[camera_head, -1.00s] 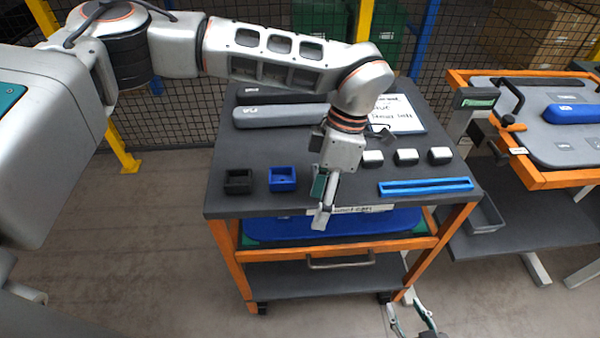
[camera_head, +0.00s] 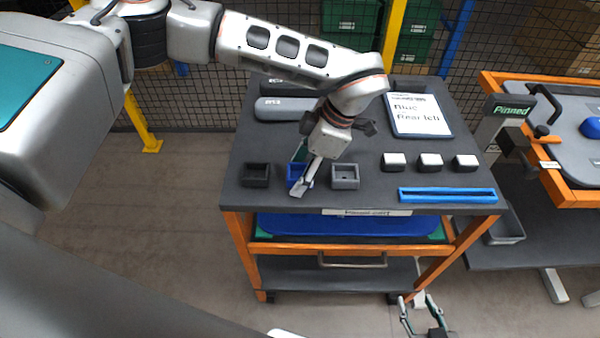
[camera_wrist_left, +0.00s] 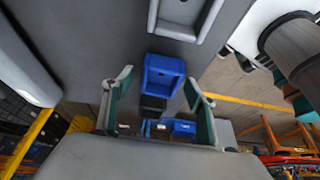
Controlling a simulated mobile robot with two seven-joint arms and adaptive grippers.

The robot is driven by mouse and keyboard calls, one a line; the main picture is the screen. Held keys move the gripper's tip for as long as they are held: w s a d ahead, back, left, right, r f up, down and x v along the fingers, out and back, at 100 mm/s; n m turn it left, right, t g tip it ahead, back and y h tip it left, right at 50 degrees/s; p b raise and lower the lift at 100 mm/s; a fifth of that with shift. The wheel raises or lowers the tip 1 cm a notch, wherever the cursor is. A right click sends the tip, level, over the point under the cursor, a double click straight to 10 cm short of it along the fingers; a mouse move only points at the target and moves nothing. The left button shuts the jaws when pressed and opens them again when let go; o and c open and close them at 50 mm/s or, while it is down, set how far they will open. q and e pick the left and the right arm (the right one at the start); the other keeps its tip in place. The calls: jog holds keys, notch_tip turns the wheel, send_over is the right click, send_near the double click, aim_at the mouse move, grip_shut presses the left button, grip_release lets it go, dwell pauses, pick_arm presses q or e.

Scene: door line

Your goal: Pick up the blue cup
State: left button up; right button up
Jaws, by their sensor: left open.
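The blue cup (camera_head: 293,173) is a small square open-topped box on the dark cart top, between a black cup (camera_head: 256,174) and a grey cup (camera_head: 345,176). My left gripper (camera_head: 301,188) is open, tilted down at the blue cup and partly hiding it in the head view. In the left wrist view, the blue cup (camera_wrist_left: 164,75) appears beyond and between the spread fingers (camera_wrist_left: 158,100); nothing is visibly gripped. I cannot tell whether a finger touches it. My right gripper (camera_head: 416,300) is low at the bottom of the head view, fingers apart and empty.
Several white-topped blocks (camera_head: 430,161) and a blue tray (camera_head: 447,195) lie on the cart's right side. A sign board (camera_head: 418,116) and grey bar (camera_head: 285,108) lie behind. An orange-edged table (camera_head: 565,190) stands right. The cart top (camera_head: 375,147) is bare in the middle.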

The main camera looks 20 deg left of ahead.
pick_arm(q)
jog(key=shift+f, duration=0.1)
jog(key=shift+c, duration=0.4)
jog(key=c, duration=1.1)
notch_tip(320, 180, up, 20)
jog(key=shift+o, duration=1.2)
jog(key=c, duration=0.4)
